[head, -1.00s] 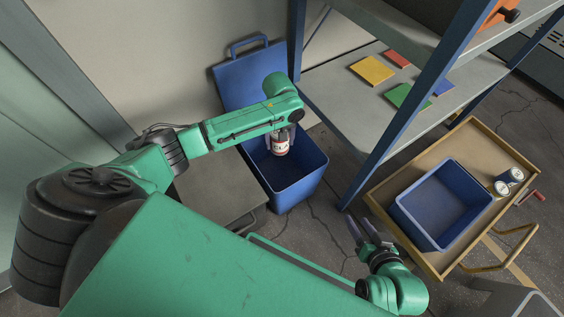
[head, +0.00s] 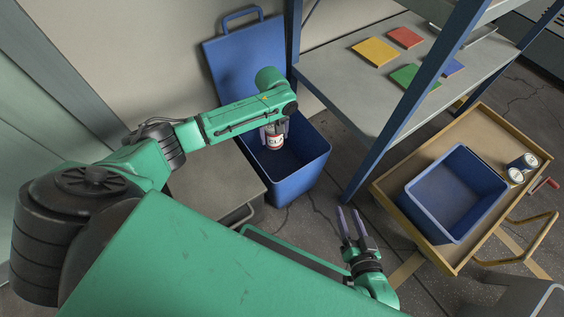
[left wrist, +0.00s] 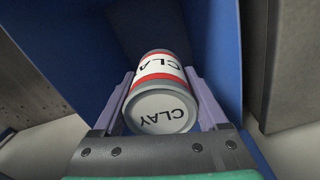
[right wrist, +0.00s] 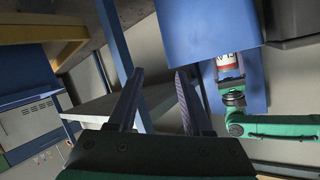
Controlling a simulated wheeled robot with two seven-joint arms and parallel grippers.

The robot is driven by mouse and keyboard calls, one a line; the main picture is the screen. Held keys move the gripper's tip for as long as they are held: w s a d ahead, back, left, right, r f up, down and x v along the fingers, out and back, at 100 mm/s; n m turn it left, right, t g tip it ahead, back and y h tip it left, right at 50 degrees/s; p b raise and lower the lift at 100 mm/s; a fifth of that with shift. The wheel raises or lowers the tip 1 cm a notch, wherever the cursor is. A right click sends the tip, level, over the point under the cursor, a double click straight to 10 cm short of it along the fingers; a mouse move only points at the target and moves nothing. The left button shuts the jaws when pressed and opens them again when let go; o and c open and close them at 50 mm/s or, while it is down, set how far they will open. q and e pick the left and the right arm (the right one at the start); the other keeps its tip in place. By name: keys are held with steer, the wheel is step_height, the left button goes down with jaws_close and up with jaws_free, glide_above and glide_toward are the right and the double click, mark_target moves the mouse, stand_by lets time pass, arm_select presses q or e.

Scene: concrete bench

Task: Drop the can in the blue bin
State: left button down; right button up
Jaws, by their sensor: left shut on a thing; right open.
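The can (head: 274,141), white with red bands and grey ends, is held by my left gripper (head: 276,128) at the mouth of the open blue bin (head: 297,188). In the left wrist view the can (left wrist: 162,108) sits between both fingers, its end reading CLAY, with blue bin walls (left wrist: 85,55) around it. The bin's blue lid (head: 243,60) stands raised against the wall. My right gripper (head: 352,214) is open and empty, low over the floor to the right of the bin. The right wrist view shows the can (right wrist: 228,66) against the bin (right wrist: 200,35).
A blue-posted shelf (head: 340,75) with coloured tiles stands behind. A grey box (head: 205,185) is left of the bin. Cracked floor lies between bin and cart.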

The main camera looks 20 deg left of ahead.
arm_select(q)
steer(key=shift+r, duration=0.1)
jaws_free()
steer(key=shift+r, duration=0.1)
arm_select(e)
steer(key=shift+r, duration=0.1)
arm_select(q)
step_height(320, 180, up, 11)
steer(key=p, duration=0.6)
step_height(320, 180, up, 3)
steer(key=shift+f+p, duration=0.2)
steer(key=shift+p, duration=0.35)
steer(key=shift+r, duration=0.4)
arm_select(e)
step_height(320, 180, up, 7)
steer(key=d+n+g+h, duration=0.1)
steer(key=d+g, duration=0.1)
steer(key=g, duration=0.1)
steer(key=shift+d+g, duration=0.3)
steer(key=shift+w, duration=0.15)
